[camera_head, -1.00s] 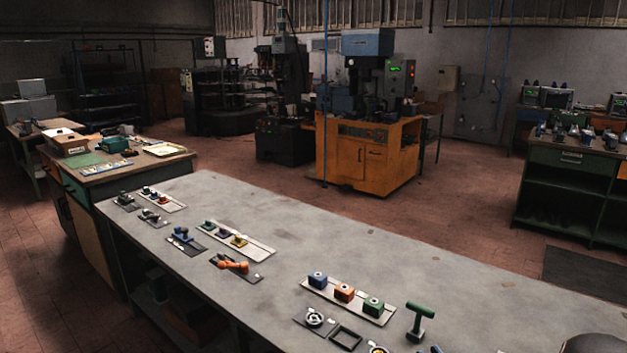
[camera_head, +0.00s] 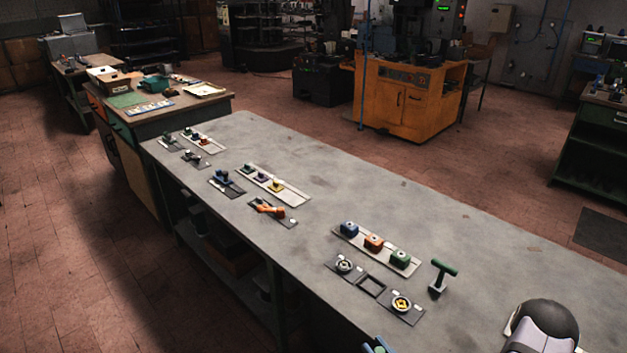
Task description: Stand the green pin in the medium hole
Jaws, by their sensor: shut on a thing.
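No pin that I can tell for certain as the green pin shows. Small dark marks show on the blocks' tops, too small to tell which is the medium hole. My gripper's fingers are out of view, so what they hold is hidden. A dark rounded part, probably my arm, shows at the bottom right.
In front of the blocks are dark plates with a round grey fixture (camera_head: 344,266), a square frame (camera_head: 372,286) and a yellow-ringed fixture (camera_head: 402,304). A blue-green thing (camera_head: 379,346) is cut off at the bottom edge. The grey bench (camera_head: 390,180) is clear behind the blocks.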

